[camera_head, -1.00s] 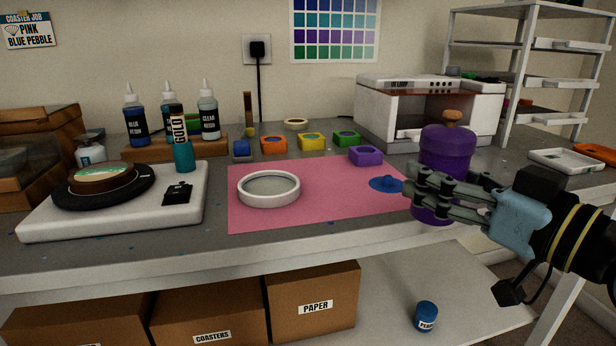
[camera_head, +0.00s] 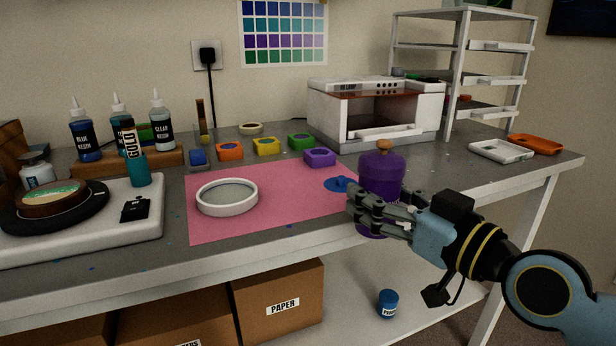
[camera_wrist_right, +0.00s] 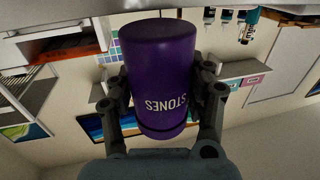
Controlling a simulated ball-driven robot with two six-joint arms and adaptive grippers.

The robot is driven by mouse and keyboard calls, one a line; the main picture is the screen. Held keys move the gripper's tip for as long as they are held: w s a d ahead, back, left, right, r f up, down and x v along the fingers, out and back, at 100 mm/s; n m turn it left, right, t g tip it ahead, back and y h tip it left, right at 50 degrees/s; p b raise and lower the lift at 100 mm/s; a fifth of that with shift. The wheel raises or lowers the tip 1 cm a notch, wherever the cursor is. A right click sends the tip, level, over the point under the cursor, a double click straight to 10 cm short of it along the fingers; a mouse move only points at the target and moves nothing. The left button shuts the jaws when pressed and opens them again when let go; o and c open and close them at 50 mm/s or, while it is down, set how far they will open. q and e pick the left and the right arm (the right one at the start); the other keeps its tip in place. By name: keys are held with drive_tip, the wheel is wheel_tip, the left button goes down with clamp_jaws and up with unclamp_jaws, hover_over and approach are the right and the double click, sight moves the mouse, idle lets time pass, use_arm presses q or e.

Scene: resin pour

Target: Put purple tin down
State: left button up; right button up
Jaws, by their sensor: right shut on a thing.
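The purple tin (camera_head: 381,178) has a wooden knob on its lid and stands upright in the grasp of my right gripper (camera_head: 372,210), at the front edge of the table. The right wrist view also shows the tin (camera_wrist_right: 160,75), lettered "STONES", with the right gripper's (camera_wrist_right: 165,100) fingers closed on both its sides. The tin's lower part reaches in front of the table edge in the head view. I cannot tell whether its base touches anything. My left gripper is in neither view.
A pink mat (camera_head: 290,215) holds a white ring mould (camera_head: 227,207); a blue blob (camera_head: 338,184) lies at its right edge. Clear grey tabletop (camera_head: 440,175) lies right of the tin. White and orange trays (camera_head: 535,144) lie farther right. A white oven (camera_head: 350,125) stands behind.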

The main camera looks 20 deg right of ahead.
drive_tip(key=x, duration=1.3)
drive_tip(key=shift+w+a, duration=0.1)
drive_tip(key=shift+f, duration=0.15)
drive_tip(key=o, duration=0.8)
drive_tip(key=shift+f+b, duration=0.15)
drive_tip(key=shift+b, duration=0.15)
drive_tip(key=o, duration=0.5)
